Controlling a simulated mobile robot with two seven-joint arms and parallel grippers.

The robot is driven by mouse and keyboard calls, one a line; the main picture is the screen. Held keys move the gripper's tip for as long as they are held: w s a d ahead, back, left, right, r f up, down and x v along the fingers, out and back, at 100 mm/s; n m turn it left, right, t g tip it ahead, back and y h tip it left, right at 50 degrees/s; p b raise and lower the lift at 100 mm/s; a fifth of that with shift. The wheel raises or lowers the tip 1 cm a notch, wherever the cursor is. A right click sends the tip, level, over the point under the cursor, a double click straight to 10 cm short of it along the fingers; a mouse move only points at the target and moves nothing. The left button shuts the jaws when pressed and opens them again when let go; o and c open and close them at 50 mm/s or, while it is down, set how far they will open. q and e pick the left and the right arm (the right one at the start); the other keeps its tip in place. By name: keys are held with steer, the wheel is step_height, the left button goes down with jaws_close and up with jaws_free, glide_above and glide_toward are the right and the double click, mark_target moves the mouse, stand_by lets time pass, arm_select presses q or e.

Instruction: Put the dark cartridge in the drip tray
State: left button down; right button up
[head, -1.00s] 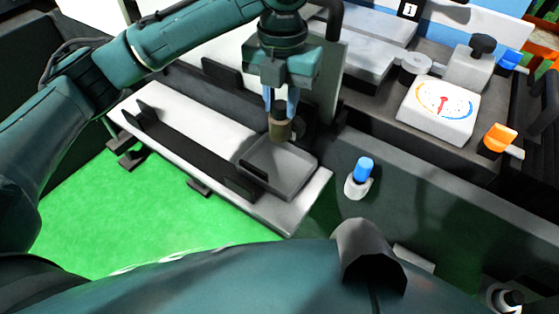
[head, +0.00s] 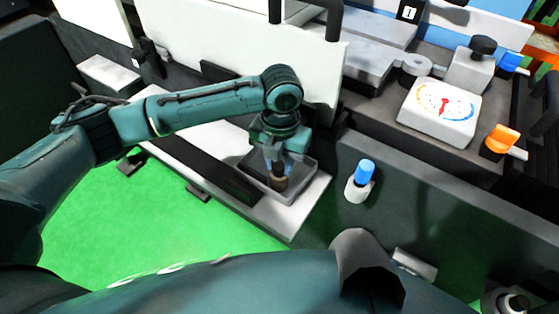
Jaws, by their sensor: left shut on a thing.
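The dark cartridge (head: 279,184) is a small brownish cylinder, seen in the head view low inside the grey drip tray (head: 306,189). My left gripper (head: 280,168) points down over the tray and is shut on the cartridge's upper part. The cartridge looks upright; whether its bottom touches the tray floor I cannot tell. The gripper and wrist hide part of the tray's back. My right gripper is not in view.
The tray sits on a pale shelf (head: 298,224) with a dark rail (head: 228,177) to its left. A blue-topped knob (head: 364,172) stands to the right. A white dial gauge (head: 438,112) and an orange knob (head: 499,140) are farther right. Green floor (head: 190,222) lies in front.

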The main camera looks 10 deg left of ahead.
arm_select(q)
steer(key=c, duration=1.1)
jaws_free()
steer(key=shift+c, duration=0.2)
step_height(320, 180, up, 12)
steer(key=shift+d+p, duration=0.15)
steer(key=shift+p, duration=0.3)
